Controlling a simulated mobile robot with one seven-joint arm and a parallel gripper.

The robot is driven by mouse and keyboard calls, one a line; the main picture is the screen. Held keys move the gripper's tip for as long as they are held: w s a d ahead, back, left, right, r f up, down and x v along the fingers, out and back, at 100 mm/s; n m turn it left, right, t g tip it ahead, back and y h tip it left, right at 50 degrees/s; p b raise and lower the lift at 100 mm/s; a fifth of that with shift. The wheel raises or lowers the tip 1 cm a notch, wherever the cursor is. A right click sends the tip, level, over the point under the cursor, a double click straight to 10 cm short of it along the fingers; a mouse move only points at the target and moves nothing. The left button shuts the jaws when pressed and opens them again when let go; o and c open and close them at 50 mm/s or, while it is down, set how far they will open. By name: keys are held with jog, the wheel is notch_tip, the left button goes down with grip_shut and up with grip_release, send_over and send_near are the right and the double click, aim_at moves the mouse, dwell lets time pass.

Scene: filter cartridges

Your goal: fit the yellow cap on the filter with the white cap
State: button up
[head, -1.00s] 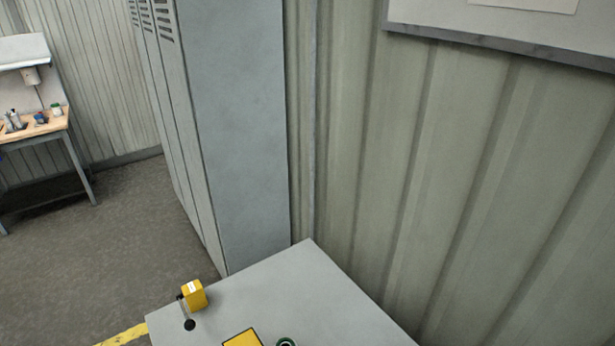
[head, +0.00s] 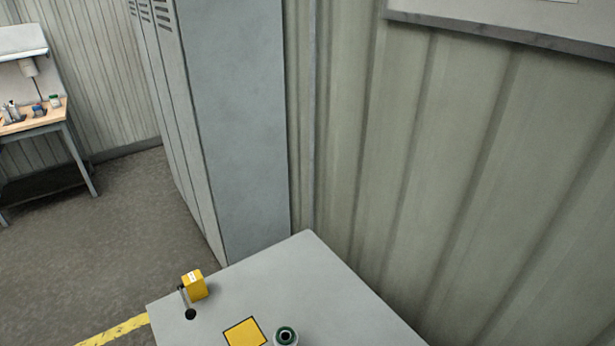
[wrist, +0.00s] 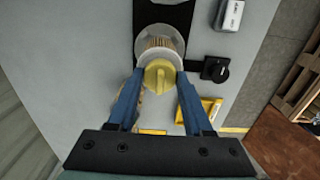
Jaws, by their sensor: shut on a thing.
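In the wrist view the two blue fingers of my gripper (wrist: 160,76) close on the sides of the round yellow cap (wrist: 158,78), which has a raised bar across its face. Just beyond it is a round filter (wrist: 160,38) with a pale, clear-looking rim and tan pleats inside. The cap overlaps the filter's near edge in the picture; I cannot tell whether they touch. My gripper is not in the head view.
The wrist view shows a black knob plate (wrist: 215,69) and a grey box (wrist: 229,14).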

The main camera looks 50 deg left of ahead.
dwell(0.3)
jog(key=o, duration=1.4)
jog(key=shift+c, duration=0.2)
jog(key=shift+r, duration=0.1)
jog(key=shift+r+p, duration=0.9)
jog(key=shift+p, duration=0.2)
notch_tip(320, 180, up, 5)
jog(key=p, duration=0.4)
jog(key=shift+f, duration=0.2)
jog(key=shift+r, duration=0.9)
